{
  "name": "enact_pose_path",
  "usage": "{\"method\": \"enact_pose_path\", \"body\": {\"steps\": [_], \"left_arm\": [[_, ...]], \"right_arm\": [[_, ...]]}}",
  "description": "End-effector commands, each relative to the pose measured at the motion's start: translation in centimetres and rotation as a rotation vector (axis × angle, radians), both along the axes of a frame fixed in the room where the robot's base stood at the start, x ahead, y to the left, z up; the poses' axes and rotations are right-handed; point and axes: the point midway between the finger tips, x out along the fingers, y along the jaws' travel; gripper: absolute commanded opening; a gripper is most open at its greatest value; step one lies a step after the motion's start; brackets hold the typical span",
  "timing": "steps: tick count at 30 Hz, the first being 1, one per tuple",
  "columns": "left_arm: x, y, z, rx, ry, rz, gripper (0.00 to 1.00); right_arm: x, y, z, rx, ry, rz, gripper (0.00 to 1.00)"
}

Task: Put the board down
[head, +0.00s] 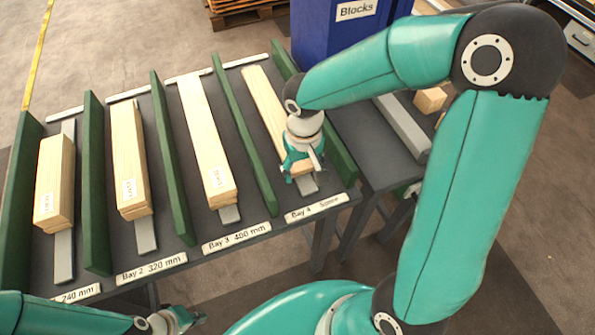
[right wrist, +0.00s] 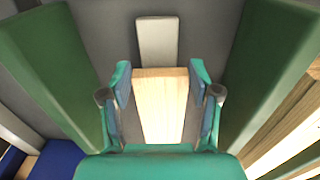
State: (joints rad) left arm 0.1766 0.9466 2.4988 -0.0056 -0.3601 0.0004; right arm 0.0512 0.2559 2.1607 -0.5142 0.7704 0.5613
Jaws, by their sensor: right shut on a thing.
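The board (head: 264,100) is a long pale wooden piece, lengthwise in Bay 4 between green dividers. My right gripper (head: 303,172) is over its near end and shut on it. In the right wrist view the board (right wrist: 162,108) shows between the two fingers (right wrist: 165,95), with a grey strip (right wrist: 156,40) beyond its end. I cannot tell whether the board touches the bay floor. My left gripper (head: 187,319) is low at the bottom of the head view, away from the boards; its finger opening is unclear.
Other boards lie in Bay 3 (head: 207,140), Bay 2 (head: 128,155) and the leftmost bay (head: 54,180). Green dividers (head: 228,125) separate the bays. A blue Blocks bin (head: 325,40) stands behind. A side table with a wooden block (head: 430,99) is at right.

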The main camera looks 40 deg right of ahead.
Motion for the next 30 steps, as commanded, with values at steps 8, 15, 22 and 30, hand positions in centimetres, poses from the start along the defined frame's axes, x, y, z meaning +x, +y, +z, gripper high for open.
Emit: {"method": "enact_pose_path", "body": {"steps": [8,15,22,30], "left_arm": [[0.0,0.0,0.0,0.0,0.0,0.0,0.0],[0.0,0.0,0.0,0.0,0.0,0.0,0.0],[0.0,0.0,0.0,0.0,0.0,0.0,0.0],[0.0,0.0,0.3,0.0,0.0,0.0,0.0]], "right_arm": [[-0.2,0.0,-0.5,0.0,0.006,-0.001,0.65],[-0.1,0.0,-0.4,0.0,0.004,0.0,0.87],[0.0,0.1,-0.3,0.0,0.003,0.001,0.87],[0.1,0.0,2.6,0.0,-0.002,0.0,0.87]]}}
